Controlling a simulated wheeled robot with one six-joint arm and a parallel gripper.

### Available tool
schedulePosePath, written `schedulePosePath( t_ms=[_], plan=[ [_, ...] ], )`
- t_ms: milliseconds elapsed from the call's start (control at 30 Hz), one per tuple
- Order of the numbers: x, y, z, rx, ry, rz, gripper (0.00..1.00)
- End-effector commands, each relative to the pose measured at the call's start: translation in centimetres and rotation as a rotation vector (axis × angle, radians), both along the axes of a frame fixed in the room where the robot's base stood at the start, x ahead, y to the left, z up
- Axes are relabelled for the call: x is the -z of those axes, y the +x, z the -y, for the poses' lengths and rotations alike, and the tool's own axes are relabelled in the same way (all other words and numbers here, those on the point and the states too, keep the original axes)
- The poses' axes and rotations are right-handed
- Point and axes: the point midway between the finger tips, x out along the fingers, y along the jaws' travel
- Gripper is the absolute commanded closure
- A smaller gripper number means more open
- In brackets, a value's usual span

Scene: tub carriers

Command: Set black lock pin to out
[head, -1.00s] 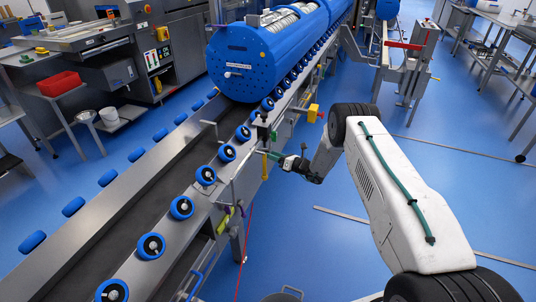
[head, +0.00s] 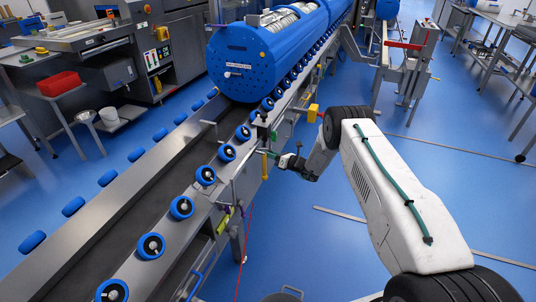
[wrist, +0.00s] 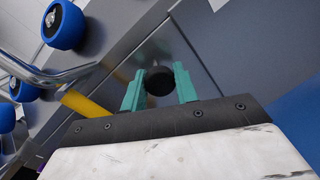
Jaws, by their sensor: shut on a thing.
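The black lock pin (wrist: 158,80) shows as a round dark knob in the wrist view, standing out from a grey metal plate on the conveyor's side. My gripper (wrist: 159,84) has its green fingers on either side of the knob and is shut on it. In the head view my gripper (head: 268,154) is at the right side of the conveyor rail, just right of a yellow handle. The pin cannot be made out there, and its shaft is hidden behind the knob in the wrist view.
The yellow handle (head: 264,166) and a bent metal rod (wrist: 52,76) are close left of my gripper. Blue rollers (head: 205,175) line the conveyor. A large blue drum (head: 245,62) rests farther up it. Blue floor to the right is mostly clear.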

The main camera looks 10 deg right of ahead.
Motion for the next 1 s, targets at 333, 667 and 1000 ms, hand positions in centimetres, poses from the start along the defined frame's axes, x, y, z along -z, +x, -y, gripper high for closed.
schedulePosePath(
  t_ms=[333, 667, 1000],
  plan=[
    [0.1, -0.9, 1.5, 0.004, 0.001, -0.001, 1.0],
    [0.0, -0.8, 1.1, 0.0, 0.001, -0.001, 0.5],
    [0.0, -3.6, 3.9, 0.003, 0.001, -0.002, 0.5]
  ],
)
